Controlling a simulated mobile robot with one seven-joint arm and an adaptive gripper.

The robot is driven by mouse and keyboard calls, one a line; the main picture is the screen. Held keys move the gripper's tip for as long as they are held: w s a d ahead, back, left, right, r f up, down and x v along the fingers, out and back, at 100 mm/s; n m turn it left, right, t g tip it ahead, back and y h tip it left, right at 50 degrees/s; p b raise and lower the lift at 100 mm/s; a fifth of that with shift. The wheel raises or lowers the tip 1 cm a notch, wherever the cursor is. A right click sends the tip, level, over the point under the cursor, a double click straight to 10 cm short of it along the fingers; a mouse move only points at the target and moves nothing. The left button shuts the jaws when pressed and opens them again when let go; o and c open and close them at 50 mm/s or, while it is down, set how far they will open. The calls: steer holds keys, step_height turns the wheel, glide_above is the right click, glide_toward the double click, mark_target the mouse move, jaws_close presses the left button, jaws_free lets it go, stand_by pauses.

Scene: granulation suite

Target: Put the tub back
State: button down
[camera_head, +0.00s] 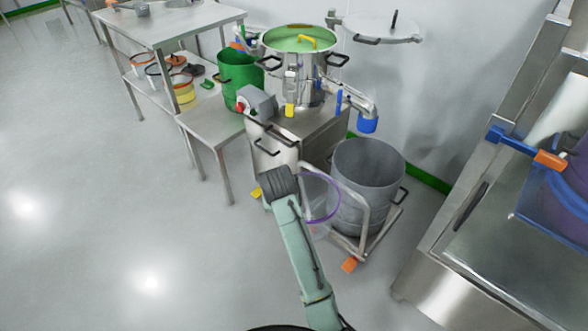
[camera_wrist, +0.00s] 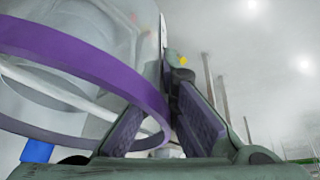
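The tub (camera_head: 336,212) is clear with a purple rim and hangs in front of the large grey drum in the head view. In the wrist view its purple rim (camera_wrist: 95,72) curves across the left side, and its clear wall rises above. My gripper (camera_wrist: 160,105) has one finger on each side of the rim's right end and appears to be shut on it. In the head view my wrist covers the fingers, and the tub's clear body is hard to make out.
The grey drum (camera_head: 368,178) stands on a wheeled dolly (camera_head: 368,240). A green bucket (camera_head: 240,78) is on the low bench (camera_head: 212,122). A steel counter (camera_head: 500,260) is at right. Floor at left is clear.

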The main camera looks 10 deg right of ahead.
steer(key=s+a+f, duration=0.2)
steer(key=a+f, duration=0.1)
steer(key=f, duration=0.8)
steer(key=shift+s+a, duration=0.2)
steer(key=shift+s, duration=0.1)
steer(key=shift+m, duration=0.3)
